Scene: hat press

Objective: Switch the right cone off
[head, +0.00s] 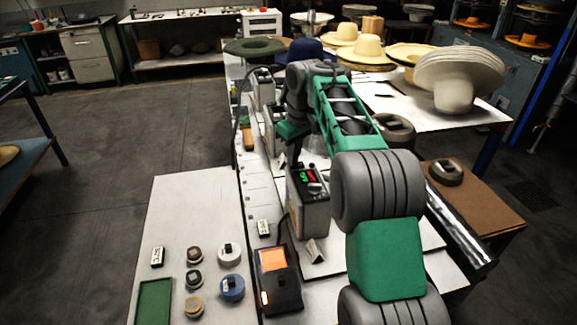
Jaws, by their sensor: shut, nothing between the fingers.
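A grey control box (309,205) stands on the white bench, with a small lit display (306,176) of green digits and red on its top. I take it to belong to the right cone; the cone itself is mostly hidden behind my arm. My gripper (297,160) points down just above the far edge of this box, close to the display. It is shut and empty. I cannot tell whether its tips touch the box. A second grey box (263,86) stands farther along the bench. The switch is too small to make out.
A device with an orange screen (273,262) stands in front of the box. Small round tins (232,288) and a green tray (154,301) lie at the near left. Hats (458,75) cover the back right table. The left floor is clear.

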